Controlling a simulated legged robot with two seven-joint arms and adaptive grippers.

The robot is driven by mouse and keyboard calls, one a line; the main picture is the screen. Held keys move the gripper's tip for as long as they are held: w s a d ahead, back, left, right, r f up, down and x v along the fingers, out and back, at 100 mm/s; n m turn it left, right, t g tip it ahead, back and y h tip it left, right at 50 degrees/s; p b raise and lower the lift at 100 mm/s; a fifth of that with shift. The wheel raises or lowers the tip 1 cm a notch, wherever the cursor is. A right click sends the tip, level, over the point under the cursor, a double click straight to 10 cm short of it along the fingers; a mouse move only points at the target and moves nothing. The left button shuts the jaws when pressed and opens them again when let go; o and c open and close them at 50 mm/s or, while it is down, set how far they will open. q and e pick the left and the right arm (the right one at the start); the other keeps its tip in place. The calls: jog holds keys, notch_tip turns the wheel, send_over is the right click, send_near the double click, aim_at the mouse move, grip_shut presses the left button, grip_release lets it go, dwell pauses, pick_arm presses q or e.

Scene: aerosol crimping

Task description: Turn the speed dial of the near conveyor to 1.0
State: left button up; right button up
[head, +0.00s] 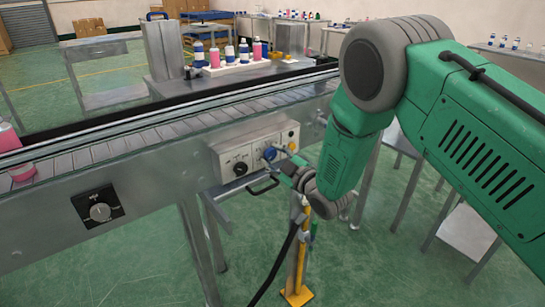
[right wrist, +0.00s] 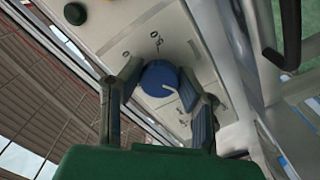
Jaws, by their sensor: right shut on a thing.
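The near conveyor (head: 150,175) runs across the head view, with a pale control box (head: 228,156) on its side. A round blue dial (head: 270,153) sits on the box's face; in the right wrist view the blue dial (right wrist: 158,75) shows a pale pointer. My right gripper (head: 275,164) is at the box, and in the wrist view its two fingers are closed around the blue dial from both sides. My left gripper is not in view.
A black knob (head: 240,169) sits beside the blue dial, and a dark handle (head: 263,187) sticks out below. A separate black-plated dial (head: 99,207) is further left on the conveyor. Bottles stand on a white rack (head: 232,69) behind.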

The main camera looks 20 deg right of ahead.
jog(key=o, duration=1.1)
jog(key=shift+o, duration=0.2)
jog(key=v, duration=1.2)
